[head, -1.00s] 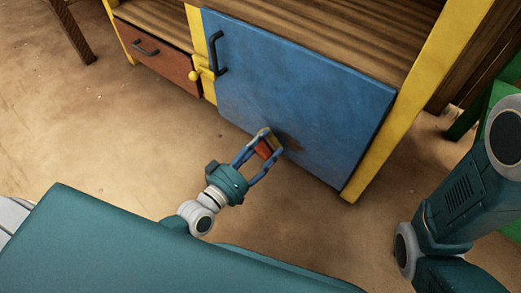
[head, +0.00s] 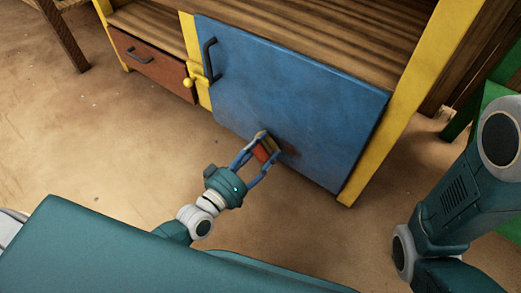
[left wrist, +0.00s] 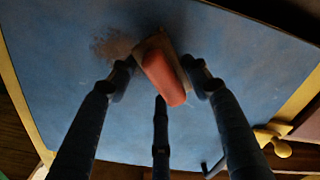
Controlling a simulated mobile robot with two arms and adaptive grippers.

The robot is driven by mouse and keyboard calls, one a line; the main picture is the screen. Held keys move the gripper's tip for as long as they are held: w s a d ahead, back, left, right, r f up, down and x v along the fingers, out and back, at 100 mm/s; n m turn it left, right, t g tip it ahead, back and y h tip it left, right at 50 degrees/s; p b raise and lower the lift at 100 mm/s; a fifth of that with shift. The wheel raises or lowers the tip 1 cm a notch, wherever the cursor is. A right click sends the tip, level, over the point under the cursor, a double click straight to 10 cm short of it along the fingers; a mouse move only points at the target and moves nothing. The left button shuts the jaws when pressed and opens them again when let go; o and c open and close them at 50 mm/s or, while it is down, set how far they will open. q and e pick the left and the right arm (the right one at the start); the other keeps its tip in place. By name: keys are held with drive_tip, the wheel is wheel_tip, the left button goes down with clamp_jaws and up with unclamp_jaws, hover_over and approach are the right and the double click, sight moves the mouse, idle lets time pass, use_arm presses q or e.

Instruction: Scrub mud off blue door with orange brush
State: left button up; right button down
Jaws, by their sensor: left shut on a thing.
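The blue door (head: 300,92) is closed on the front of the cabinet, with a dark handle (head: 211,60) near its upper left. My left gripper (head: 264,153) is shut on the orange brush (head: 263,151) and holds it at the lower part of the door. In the left wrist view the brush (left wrist: 165,75) has an orange back and a pale edge toward the blue door (left wrist: 60,60). A brown mud patch (left wrist: 114,46) shows on the door just left of the brush. My right gripper is out of view.
A red-brown drawer (head: 152,62) with a dark handle is left of the door. A yellow knob (head: 188,83) sits on the yellow post between them. A green object (head: 490,105) stands at the right. The floor before the cabinet is clear.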

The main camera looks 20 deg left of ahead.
use_arm(q)
drive_tip(key=shift+w+d, duration=0.2)
drive_tip(key=shift+w, duration=0.3)
drive_tip(key=shift+d, duration=0.1)
